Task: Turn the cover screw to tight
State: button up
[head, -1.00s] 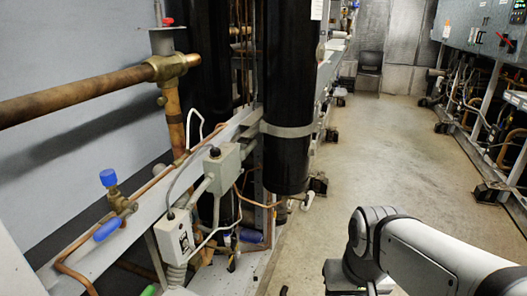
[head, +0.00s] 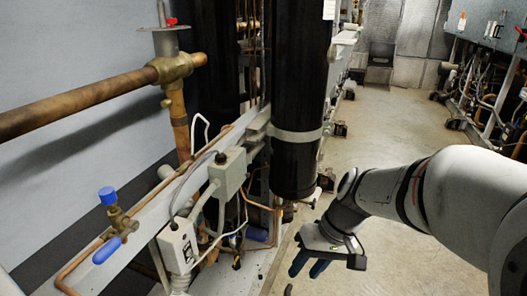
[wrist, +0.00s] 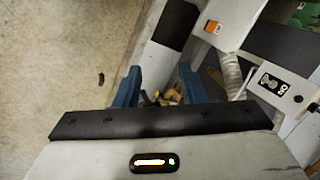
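My gripper (head: 309,266) is at the lower middle of the head view, over the floor to the right of the rack. In the wrist view its two blue fingers (wrist: 158,88) stand apart with nothing held between them. A grey switch box (head: 178,247) with a dark switch on its front sits low on the rack, left of my gripper. A box with a toggle switch plate (wrist: 272,86) shows at the right of the wrist view. A second grey box (head: 228,172) is mounted above it. I cannot make out the cover screw for certain in either view.
A black vertical cylinder (head: 295,95) stands behind my gripper. Copper pipes (head: 92,103), a blue-capped valve (head: 110,215) and loose cables crowd the left. The concrete floor (head: 385,130) is open along the aisle. Another rack (head: 490,90) lines the right.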

jog(key=w+a+r+n+y+p, duration=0.1)
jog(key=w+a+r+y+p, duration=0.1)
jog(key=w+a+y, duration=0.25)
jog(key=n+t+y+p, duration=0.2)
jog(key=t+y+p, duration=0.4)
jog(key=t+y, duration=0.15)
send_near(248, 175)
jog(key=p+x, duration=0.1)
jog(key=x, duration=0.6)
jog(key=shift+w+f+p, duration=0.3)
jog(key=shift+w+p, duration=0.05)
jog(key=shift+w, duration=0.1)
jog(key=shift+a+g, duration=0.15)
jog(key=shift+g, duration=0.1)
jog(key=shift+c, duration=0.4)
grip_shut()
